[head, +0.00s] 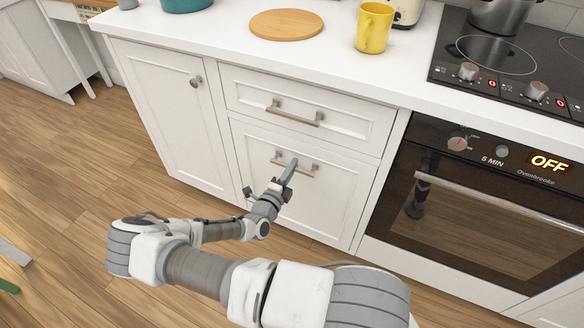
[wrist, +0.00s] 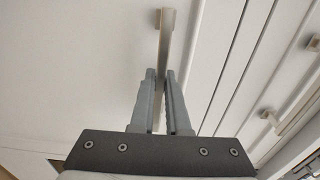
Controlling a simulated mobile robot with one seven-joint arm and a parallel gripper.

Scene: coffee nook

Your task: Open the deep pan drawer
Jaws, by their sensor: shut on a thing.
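The deep pan drawer (head: 260,189) is the lower, taller white front below a shallow drawer (head: 328,101). Its front looks flush with the cabinet. Its bar handle (head: 307,172) is metal and runs across the upper part of the front. My gripper (head: 291,166) is at the middle of this handle, with its fingers around the bar. In the wrist view, the fingers (wrist: 160,98) are closed on the handle (wrist: 163,45), which runs up between them.
A cabinet door (head: 165,110) with a round knob is on the left. An oven (head: 470,205) with a long handle is on the right. The counter above holds a yellow mug (head: 373,28) and a round wooden board (head: 286,24). Wooden floor (head: 60,150) is open at the left.

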